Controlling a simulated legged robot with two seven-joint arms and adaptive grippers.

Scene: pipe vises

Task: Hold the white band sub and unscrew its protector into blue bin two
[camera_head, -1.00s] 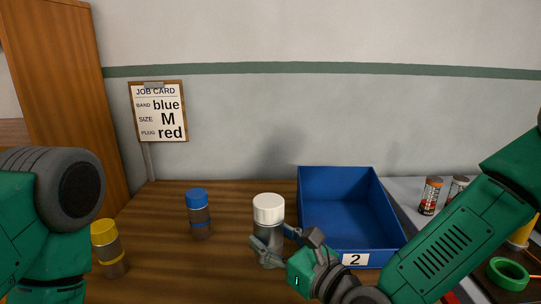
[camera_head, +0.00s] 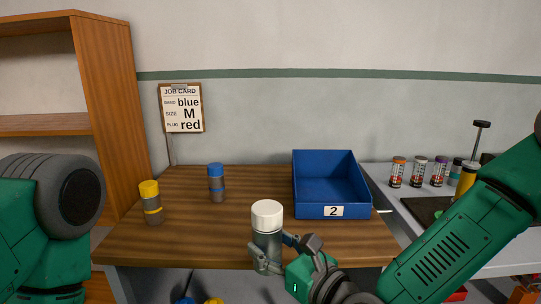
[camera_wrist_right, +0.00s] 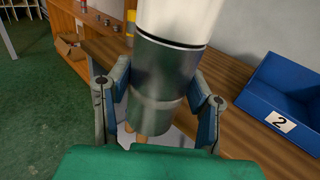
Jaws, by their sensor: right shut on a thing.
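The white band sub (camera_head: 267,245) is a grey metal cylinder standing about upright, with a white protector (camera_head: 267,213) on top. My right gripper (camera_head: 271,252) is shut on its grey body. In the right wrist view the two fingers press on either side of the sub (camera_wrist_right: 165,75), below the white protector (camera_wrist_right: 180,17) and a thin black ring. The sub is held near the table's front edge. Blue bin two (camera_head: 332,211) stands on the table behind and to the right, and looks empty. My left arm shows at the left edge, but its gripper is out of view.
A blue-capped sub (camera_head: 216,183) and a yellow-capped sub (camera_head: 151,203) stand on the wooden table (camera_head: 190,240). A job card (camera_head: 182,109) is behind. Several small capped cylinders stand on the grey side bench (camera_head: 380,173). A wooden shelf (camera_head: 105,100) is at the left.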

